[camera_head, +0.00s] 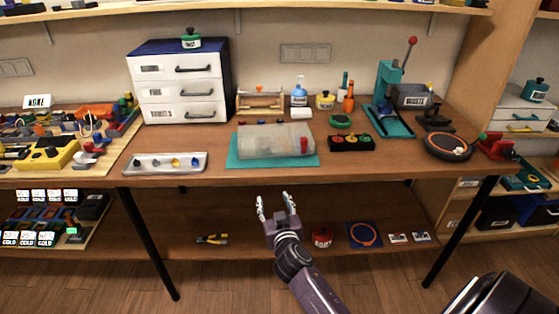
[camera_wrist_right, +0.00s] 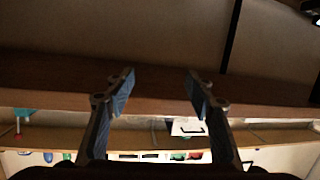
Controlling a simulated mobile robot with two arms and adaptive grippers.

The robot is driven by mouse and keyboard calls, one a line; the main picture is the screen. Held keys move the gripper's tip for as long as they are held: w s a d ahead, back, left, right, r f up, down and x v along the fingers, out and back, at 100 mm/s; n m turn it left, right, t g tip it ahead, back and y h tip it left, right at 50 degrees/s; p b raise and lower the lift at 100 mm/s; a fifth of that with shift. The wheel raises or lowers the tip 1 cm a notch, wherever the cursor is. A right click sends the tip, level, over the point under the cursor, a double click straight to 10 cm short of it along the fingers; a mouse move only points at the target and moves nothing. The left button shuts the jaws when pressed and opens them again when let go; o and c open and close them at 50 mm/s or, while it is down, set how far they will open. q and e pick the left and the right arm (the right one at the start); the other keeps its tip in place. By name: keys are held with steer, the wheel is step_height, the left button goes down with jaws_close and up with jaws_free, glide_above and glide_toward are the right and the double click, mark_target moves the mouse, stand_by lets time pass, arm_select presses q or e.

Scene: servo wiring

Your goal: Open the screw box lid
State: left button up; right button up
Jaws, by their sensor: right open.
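The screw box (camera_head: 274,141) is a clear, greyish plastic box lying on a teal mat (camera_head: 233,159) in the middle of the workbench. Its lid looks shut, with a red piece (camera_head: 304,145) at its right end, perhaps a latch. My right gripper (camera_head: 276,202) is open and empty, in front of the bench and below the level of its top, apart from the box. In the right wrist view the right gripper's two fingers (camera_wrist_right: 159,85) stand wide apart with nothing between them. The screw box cannot be made out in the right wrist view. My left gripper is not in view.
A metal tray (camera_head: 166,170) with small coloured parts lies left of the mat. A black case with coloured knobs (camera_head: 352,142) stands to its right. A white drawer unit (camera_head: 180,95) and a teal press (camera_head: 388,95) stand behind. The bench's front edge (camera_head: 270,176) lies between my right gripper and the box.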

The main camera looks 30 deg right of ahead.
steer(key=d+r+m+t+h, duration=0.2)
steer(key=d+r, duration=0.1)
steer(key=r, duration=0.8)
steer(key=x, duration=0.8)
steer(key=shift+s, duration=0.1)
jaws_close()
